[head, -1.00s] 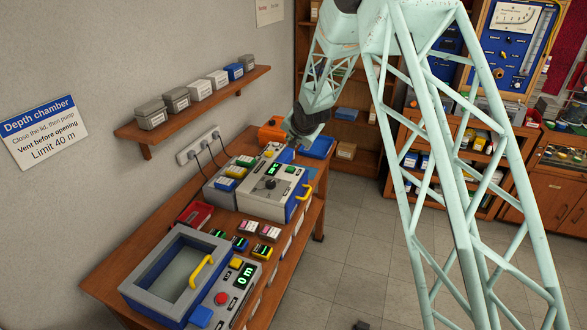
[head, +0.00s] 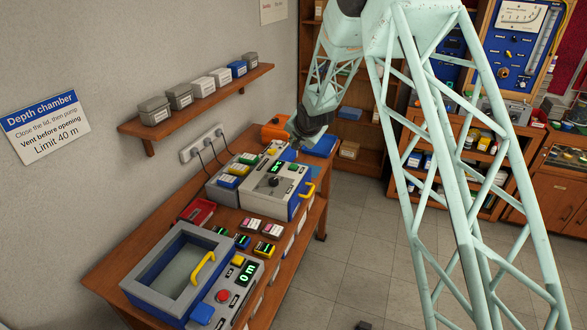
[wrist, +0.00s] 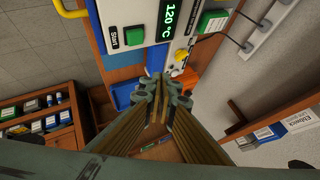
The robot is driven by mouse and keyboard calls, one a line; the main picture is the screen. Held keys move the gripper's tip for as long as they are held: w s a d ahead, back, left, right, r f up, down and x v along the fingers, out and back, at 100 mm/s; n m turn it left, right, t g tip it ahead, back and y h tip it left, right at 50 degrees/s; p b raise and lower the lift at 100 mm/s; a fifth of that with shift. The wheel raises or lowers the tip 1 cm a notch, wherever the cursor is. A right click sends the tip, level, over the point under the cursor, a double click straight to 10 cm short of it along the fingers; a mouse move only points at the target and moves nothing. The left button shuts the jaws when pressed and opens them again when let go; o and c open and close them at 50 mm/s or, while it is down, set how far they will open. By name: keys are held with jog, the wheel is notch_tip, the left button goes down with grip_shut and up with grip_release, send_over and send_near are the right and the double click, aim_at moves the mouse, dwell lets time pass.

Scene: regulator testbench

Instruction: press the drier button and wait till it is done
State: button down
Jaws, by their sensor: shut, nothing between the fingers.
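The drier (head: 262,200) is a cream box with blue sides and a yellow handle, at the far part of the wooden bench in the head view. Its green button (head: 293,167) sits beside a small lit display (head: 277,167). In the wrist view the green button (wrist: 133,37) is labelled "Start" and the display (wrist: 166,22) reads 120 °C in green. My gripper (head: 296,138) is over the bench's far end, beyond the drier's button. In the wrist view its fingers (wrist: 163,88) are together, empty and apart from the button.
A depth chamber (head: 172,268) with a red button stands at the bench's near end. A grey rack with coloured blocks (head: 231,176) is left of the drier. An orange box (head: 273,132) and blue tray (head: 320,146) lie near my gripper. A wall shelf (head: 200,100) hangs left.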

aim_at(295, 166)
jog(key=shift+f+b, duration=2.45)
jog(key=shift+f, duration=1.2)
jog(key=shift+f+b, duration=0.5)
jog(key=shift+f, duration=0.45)
jog(key=shift+r, duration=0.25)
dwell(0.5)
jog(key=shift+r+p, duration=0.6)
jog(key=shift+r, duration=0.1)
jog(key=shift+r, duration=0.1)
jog(key=shift+r+p, duration=1.8)
jog(key=shift+r, duration=0.6)
